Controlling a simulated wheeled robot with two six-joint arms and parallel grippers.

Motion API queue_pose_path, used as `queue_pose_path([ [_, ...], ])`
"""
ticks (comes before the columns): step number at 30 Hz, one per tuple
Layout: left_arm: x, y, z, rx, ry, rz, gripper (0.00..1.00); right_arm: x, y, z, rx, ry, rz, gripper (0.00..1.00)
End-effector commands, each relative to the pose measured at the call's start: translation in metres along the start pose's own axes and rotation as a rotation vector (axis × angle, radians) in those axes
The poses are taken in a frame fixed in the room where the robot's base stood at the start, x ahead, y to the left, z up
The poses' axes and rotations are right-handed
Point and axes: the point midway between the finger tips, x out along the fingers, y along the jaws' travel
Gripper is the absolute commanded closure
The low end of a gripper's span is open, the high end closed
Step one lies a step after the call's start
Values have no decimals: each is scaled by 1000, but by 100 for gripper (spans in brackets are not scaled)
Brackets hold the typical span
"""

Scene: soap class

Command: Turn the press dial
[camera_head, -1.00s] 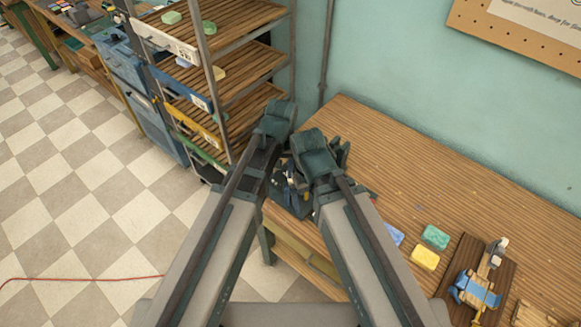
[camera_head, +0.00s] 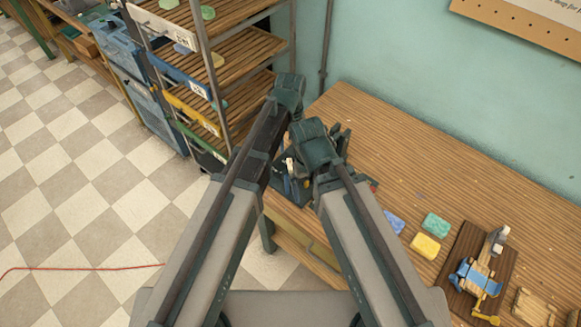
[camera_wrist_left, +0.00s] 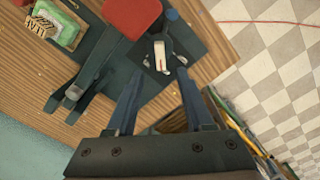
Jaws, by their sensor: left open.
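The wooden table (camera_head: 400,150) also bears a yellow soap (camera_head: 425,246), a green soap (camera_head: 436,225) and a blue soap (camera_head: 394,222). A dark board (camera_head: 452,270) with a wooden device lies at right. A shelf rack (camera_head: 245,60) stands close at left.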

Motion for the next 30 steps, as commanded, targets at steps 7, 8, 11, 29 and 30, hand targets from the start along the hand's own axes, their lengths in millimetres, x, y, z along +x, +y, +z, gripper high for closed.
queue_pose_path([
  [7,44,0,0,0,0,0,48,43,-4,-3,1,0,0,0],
  [8,48,0,0,0,0,0,48,48,-4,-3,2,0,0,0],
  [11,62,0,0,0,0,0,48,62,-6,-4,2,0,0,0],
  [29,94,0,0,0,0,0,48,93,-9,-6,1,0,0,0],
  [30,94,0,0,0,0,0,48,93,-9,-6,1,0,0,0],
])
